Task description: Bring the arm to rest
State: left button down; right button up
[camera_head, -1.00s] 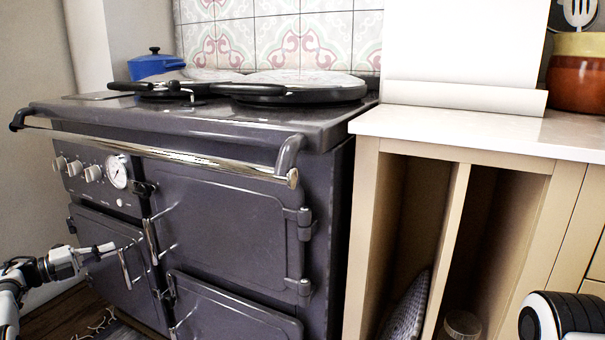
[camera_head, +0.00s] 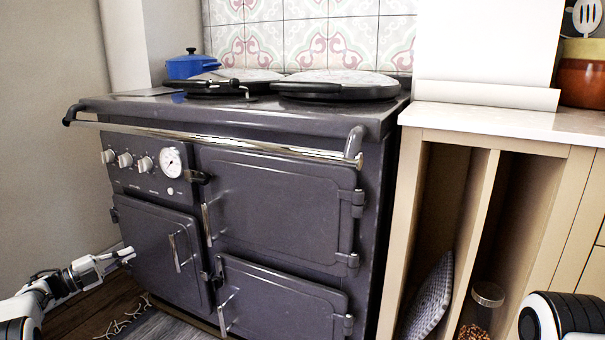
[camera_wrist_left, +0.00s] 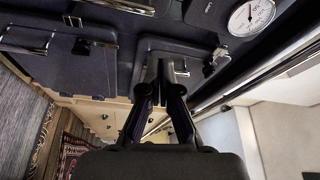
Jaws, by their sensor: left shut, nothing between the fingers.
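My left arm comes in at the lower left of the head view. Its left gripper (camera_head: 130,255) is shut and empty, in front of the left edge of the dark range cooker (camera_head: 275,205), left of the lower left oven door's handle. In the left wrist view the left gripper's black fingers (camera_wrist_left: 162,72) come together with nothing between them, with the cooker's doors behind. Part of my right arm (camera_head: 565,318) shows at the lower right of the head view; its gripper is not in view.
A chrome rail (camera_head: 220,145) runs along the cooker's front, with door handles below. A blue pot (camera_head: 190,66) stands at the back. Open shelving (camera_head: 490,170) is to the right, holding a jar (camera_head: 487,294). Wooden floor shows at the lower left.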

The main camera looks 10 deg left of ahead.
pick_arm(q)
jog(key=w+d+f+n+t+y, duration=0.2)
jog(key=w+d+f+n+y, duration=0.25)
jog(key=d+f+n, duration=0.65)
jog(key=s+d+f+n+g+y+p, duration=0.1)
jog(key=s+d+f+n+y, duration=0.15)
jog(key=d+f, duration=0.25)
jog(key=s+d+f+n+g+y, duration=0.1)
jog(key=s+d+f+n+g, duration=0.15)
jog(key=d+f, duration=0.25)
jog(key=s+d+f+n+g+y+p, duration=0.1)
jog(key=s+d+f+n+g, duration=0.35)
jog(key=s, duration=0.75)
jog(key=s+d+f+n+g+y, duration=0.1)
jog(key=s+d+f+g, duration=0.3)
jog(key=s+d, duration=0.55)
jog(key=s+r+n+g+y, duration=0.1)
jog(key=s+g, duration=0.2)
jog(key=s, duration=0.7)
jog(key=s+r+n+g, duration=0.1)
jog(key=s+r+g, duration=0.1)
jog(key=s, duration=0.9)
notch_tip(320, 180, up, 38)
jog(key=s+p, duration=0.1)
jog(key=p, duration=3.7)
jog(key=shift+a+r, duration=0.15)
jog(key=shift+a, duration=0.05)
jog(key=shift+p, duration=0.3)
